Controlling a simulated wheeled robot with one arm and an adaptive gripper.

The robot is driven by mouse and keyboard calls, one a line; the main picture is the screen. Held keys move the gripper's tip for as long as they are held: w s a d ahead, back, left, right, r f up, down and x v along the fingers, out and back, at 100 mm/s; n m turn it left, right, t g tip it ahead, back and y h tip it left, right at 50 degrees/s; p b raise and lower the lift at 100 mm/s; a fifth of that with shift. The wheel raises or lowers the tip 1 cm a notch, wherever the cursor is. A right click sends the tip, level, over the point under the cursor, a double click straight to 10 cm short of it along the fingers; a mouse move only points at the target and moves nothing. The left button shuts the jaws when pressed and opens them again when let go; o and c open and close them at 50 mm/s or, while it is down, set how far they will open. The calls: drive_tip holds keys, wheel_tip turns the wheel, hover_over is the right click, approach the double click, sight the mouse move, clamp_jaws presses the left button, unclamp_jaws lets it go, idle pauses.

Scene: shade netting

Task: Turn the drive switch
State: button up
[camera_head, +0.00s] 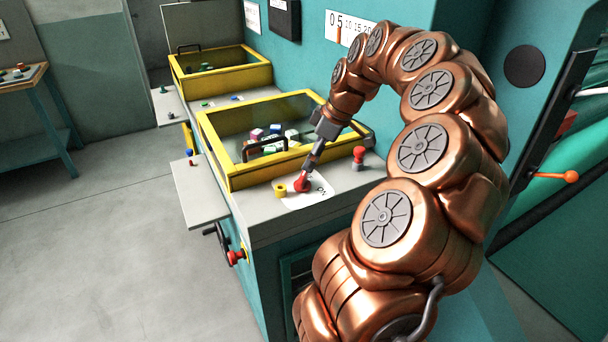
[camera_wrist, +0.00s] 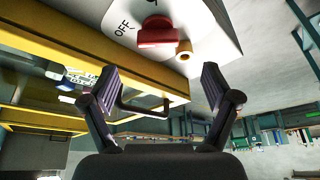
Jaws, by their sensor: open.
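The drive switch (camera_head: 302,186) is a red knob on a white label plate marked ON, at the front corner of the grey machine top. In the wrist view the red knob (camera_wrist: 157,33) shows at the top centre, with OFF printed to its left. My gripper (camera_head: 311,165) points down at the knob from above; in the head view its tip overlaps the knob. In the wrist view my gripper (camera_wrist: 159,82) is open and empty, and the knob lies ahead of the fingertips, not between them. I cannot tell the knob's exact turn.
A small yellow cylinder (camera_head: 280,190) stands just left of the knob. A second red knob (camera_head: 359,156) on a grey base is behind to the right. A yellow-framed bin (camera_head: 218,158) with coloured blocks and a black handle stands close behind. An orange-tipped lever (camera_head: 571,177) is at the far right.

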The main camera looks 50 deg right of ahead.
sight(303, 177)
drive_tip(key=shift+p+x, duration=1.3)
drive_tip(key=shift+x, duration=2.55)
drive_tip(key=shift+d, duration=0.15)
drive_tip(key=shift+f, duration=0.1)
drive_tip(key=c, duration=1.1)
